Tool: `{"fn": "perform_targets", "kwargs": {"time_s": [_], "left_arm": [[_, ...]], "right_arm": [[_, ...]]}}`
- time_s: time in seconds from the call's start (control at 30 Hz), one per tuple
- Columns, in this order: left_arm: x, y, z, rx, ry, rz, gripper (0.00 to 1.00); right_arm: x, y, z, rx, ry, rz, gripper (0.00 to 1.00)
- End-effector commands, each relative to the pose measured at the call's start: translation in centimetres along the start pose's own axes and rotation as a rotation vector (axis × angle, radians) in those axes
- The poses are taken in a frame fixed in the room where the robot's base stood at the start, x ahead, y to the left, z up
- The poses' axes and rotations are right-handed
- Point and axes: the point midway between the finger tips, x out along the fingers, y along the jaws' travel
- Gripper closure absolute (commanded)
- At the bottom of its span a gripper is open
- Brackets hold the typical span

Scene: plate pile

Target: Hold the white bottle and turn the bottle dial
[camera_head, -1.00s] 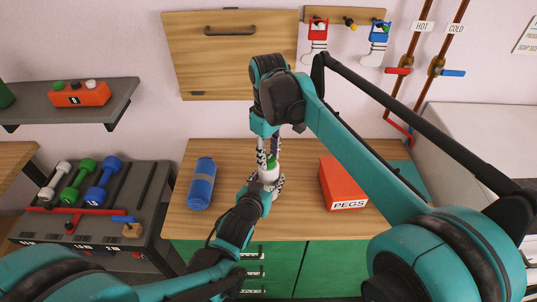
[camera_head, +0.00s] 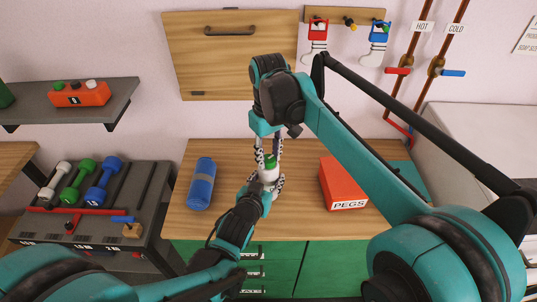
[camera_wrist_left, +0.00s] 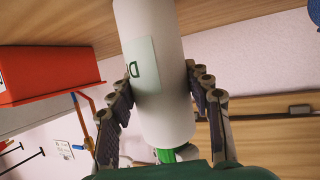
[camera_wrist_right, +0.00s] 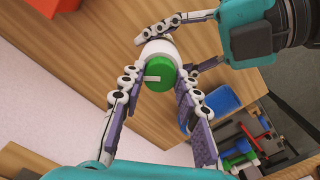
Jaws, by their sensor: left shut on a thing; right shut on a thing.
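The white bottle (camera_head: 268,175) stands over the wooden worktop, its green dial (camera_head: 270,160) at the top. My left gripper (camera_head: 267,184) is shut on the bottle's body from the front. The left wrist view shows the bottle (camera_wrist_left: 155,70) between its fingers, with a pale label on its side. My right gripper (camera_head: 268,155) comes from above and is shut on the green dial. In the right wrist view the dial (camera_wrist_right: 158,76) lies between its fingers and carries a white mark. The fingers hide part of the bottle and dial.
A blue cylinder (camera_head: 202,184) lies on the worktop (camera_head: 230,222) to the left. A red PEGS box (camera_head: 343,185) stands to the right. A dumbbell rack (camera_head: 110,205) is at the far left. Bare worktop shows between these and the bottle.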

Motion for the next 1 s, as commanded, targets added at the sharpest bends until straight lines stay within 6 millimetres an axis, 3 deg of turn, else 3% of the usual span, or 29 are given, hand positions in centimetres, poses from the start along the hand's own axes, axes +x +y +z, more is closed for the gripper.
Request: {"fn": "perform_targets", "kwargs": {"time_s": [0.03, 0.07, 0.1, 0.13, 0.43, 0.57, 1.0], "left_arm": [[0.0, 0.1, 0.0, 0.0, 0.002, 0.001, 1.0], [0.0, 0.1, 0.0, 0.0, 0.002, 0.001, 1.0], [0.0, 0.1, 0.0, 0.0, 0.002, 0.001, 1.0], [0.0, 0.0, 0.0, 0.0, 0.002, 0.001, 1.0], [0.0, 0.0, 0.0, 0.0, 0.001, 0.0, 1.0], [0.0, 0.0, 0.0, 0.0, 0.001, 0.0, 1.0], [0.0, 0.0, 0.0, 0.0, 0.001, 0.0, 1.0]], "right_arm": [[0.0, 0.0, -0.1, 0.001, 0.003, 0.001, 0.97], [0.0, 0.0, -0.1, 0.001, 0.003, 0.001, 0.61], [0.0, 0.0, -0.1, 0.001, 0.003, 0.001, 0.5], [0.0, 0.0, -0.1, 0.0, 0.003, 0.001, 0.47], [-0.1, 0.0, 0.0, 0.0, 0.001, 0.0, 0.47], [-1.2, 0.0, -0.1, 0.0, 0.001, 0.0, 0.47], [-10.1, 0.1, -0.1, 0.0, 0.001, 0.0, 0.47]]}}
